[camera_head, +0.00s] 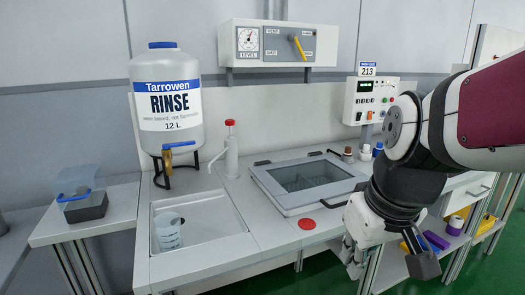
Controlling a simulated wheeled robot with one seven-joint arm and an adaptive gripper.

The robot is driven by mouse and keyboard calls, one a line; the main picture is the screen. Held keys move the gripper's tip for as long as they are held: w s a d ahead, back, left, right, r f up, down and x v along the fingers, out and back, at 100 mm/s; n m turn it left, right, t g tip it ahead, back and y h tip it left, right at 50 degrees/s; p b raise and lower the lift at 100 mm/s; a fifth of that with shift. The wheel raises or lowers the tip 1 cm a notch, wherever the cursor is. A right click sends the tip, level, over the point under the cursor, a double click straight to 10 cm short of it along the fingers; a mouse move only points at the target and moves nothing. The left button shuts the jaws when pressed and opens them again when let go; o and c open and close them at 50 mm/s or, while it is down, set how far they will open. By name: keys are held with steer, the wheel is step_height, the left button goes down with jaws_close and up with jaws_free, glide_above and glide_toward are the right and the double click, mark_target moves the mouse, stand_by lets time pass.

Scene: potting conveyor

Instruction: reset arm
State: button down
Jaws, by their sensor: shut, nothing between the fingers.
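My gripper (352,262) hangs at the lower right, in front of the bench's front edge, pointing down. Its fingers are shut and nothing shows between them. It is apart from the bench top as far as I can tell. My arm reaches in from the right edge and hides part of the bench's right side.
The bench has a sink (225,238) with a clear measuring jug (168,234), a rinse bottle (165,95) on a stand, a lidded glass hatch (300,180) and a red disc (307,224). A control box (368,100) stands behind. Green floor (320,280) shows below.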

steer(key=s+d+m+g, duration=0.2)
steer(key=s+d+m, duration=0.15)
steer(key=s, duration=1.35)
step_height(320, 180, up, 15)
steer(key=t+p, duration=0.2)
steer(key=p, duration=1.2)
steer(key=shift+d+n+t+h, duration=0.3)
steer(key=shift+d+n, duration=0.05)
steer(key=shift+d, duration=0.1)
steer(key=shift+w, duration=0.15)
